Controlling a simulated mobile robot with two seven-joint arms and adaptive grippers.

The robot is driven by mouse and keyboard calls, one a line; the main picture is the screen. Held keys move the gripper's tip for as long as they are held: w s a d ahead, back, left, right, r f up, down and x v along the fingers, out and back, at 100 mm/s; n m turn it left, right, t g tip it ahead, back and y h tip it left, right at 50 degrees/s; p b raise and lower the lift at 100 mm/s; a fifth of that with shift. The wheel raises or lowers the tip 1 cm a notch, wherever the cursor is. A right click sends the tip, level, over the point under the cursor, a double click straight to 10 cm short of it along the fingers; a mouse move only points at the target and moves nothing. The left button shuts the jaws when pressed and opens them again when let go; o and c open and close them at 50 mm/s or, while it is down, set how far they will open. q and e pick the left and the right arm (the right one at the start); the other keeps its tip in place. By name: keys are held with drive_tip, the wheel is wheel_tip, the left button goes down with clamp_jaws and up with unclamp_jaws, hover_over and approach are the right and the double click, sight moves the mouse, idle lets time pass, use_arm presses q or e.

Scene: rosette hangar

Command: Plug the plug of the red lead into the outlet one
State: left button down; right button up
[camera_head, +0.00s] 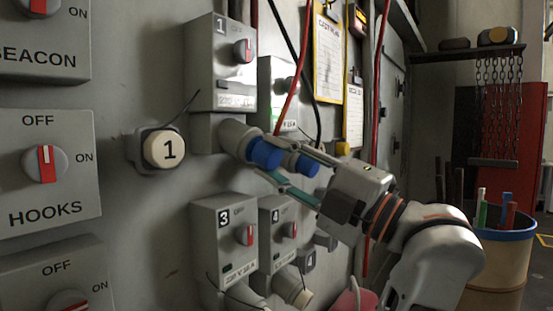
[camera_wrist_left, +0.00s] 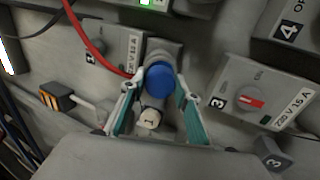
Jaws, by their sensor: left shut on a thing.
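Outlet one (camera_head: 220,62) is the grey box marked 1 with a red switch; its round grey socket (camera_head: 233,134) points out below it. A blue plug (camera_head: 265,153) is in line with this socket, at its mouth. My left gripper (camera_head: 273,160) is shut on the plug, fingers either side. In the left wrist view the round blue plug (camera_wrist_left: 160,78) sits between my fingertips (camera_wrist_left: 158,84). The red lead (camera_head: 292,95) hangs from above and runs behind the plug; its join is hidden. How deep the plug sits cannot be told. My right gripper is not in view.
Outlet three (camera_head: 224,240) and outlet four (camera_head: 277,232) are below. A round cap marked 1 (camera_head: 165,149) is left of the socket. Switch boxes (camera_head: 45,170) line the left. A bin (camera_head: 500,260) stands at right. Another red lead (camera_head: 378,90) hangs nearby.

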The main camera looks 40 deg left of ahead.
use_arm(q)
drive_tip(key=shift+a+r+p, duration=0.15)
drive_tip(key=shift+a+p, duration=0.25)
drive_tip(key=shift+a, duration=0.05)
idle(0.6)
drive_tip(key=c, duration=1.4)
unclamp_jaws()
drive_tip(key=shift+c, duration=0.2)
drive_tip(key=shift+d, duration=0.1)
